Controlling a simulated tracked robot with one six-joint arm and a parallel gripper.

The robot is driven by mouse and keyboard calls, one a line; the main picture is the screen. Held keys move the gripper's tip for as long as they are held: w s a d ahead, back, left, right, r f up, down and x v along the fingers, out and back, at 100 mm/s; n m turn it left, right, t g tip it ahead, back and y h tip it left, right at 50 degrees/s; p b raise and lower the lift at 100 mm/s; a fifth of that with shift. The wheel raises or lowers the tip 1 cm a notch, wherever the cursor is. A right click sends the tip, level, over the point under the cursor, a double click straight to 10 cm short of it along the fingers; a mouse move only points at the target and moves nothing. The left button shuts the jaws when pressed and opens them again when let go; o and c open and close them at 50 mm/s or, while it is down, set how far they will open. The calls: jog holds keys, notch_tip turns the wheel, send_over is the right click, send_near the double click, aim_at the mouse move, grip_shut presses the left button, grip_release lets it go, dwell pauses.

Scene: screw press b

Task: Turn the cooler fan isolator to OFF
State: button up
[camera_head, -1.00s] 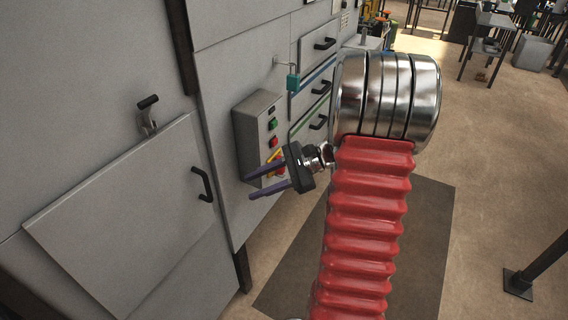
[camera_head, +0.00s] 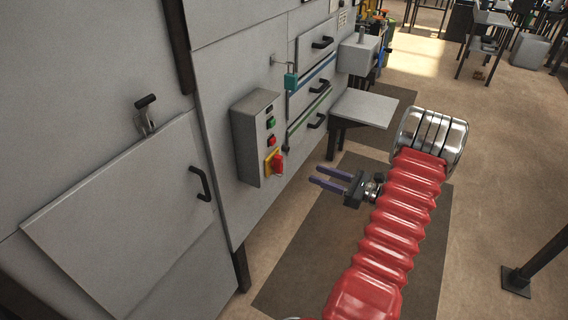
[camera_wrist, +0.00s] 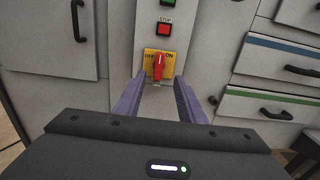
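The isolator is a red handle (camera_head: 279,163) on a yellow plate (camera_head: 268,160), low on a grey control box (camera_head: 246,147). In the wrist view the handle (camera_wrist: 158,67) stands nearly upright. "ON" reads on the plate's right (camera_wrist: 169,58); the left label is partly legible, apparently "OFF". My gripper (camera_head: 317,175) is open, its two purple fingers apart and empty. In the head view it is right of the isolator with a clear gap. In the wrist view the fingers (camera_wrist: 158,85) frame the handle from below, not visibly touching it.
Green (camera_head: 271,123) and red (camera_head: 272,141) buttons sit above the isolator, the red one labelled STOP. A grey side table (camera_head: 363,108) stands beyond. Floor around my arm is open.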

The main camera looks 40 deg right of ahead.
aim_at(281, 162)
jog(key=x, duration=1.3)
jog(key=shift+w+a, duration=0.1)
jog(key=shift+w, duration=0.3)
jog(key=shift+c, duration=0.2)
grip_shut()
jog(key=shift+a, duration=0.25)
jog(key=shift+d, duration=0.15)
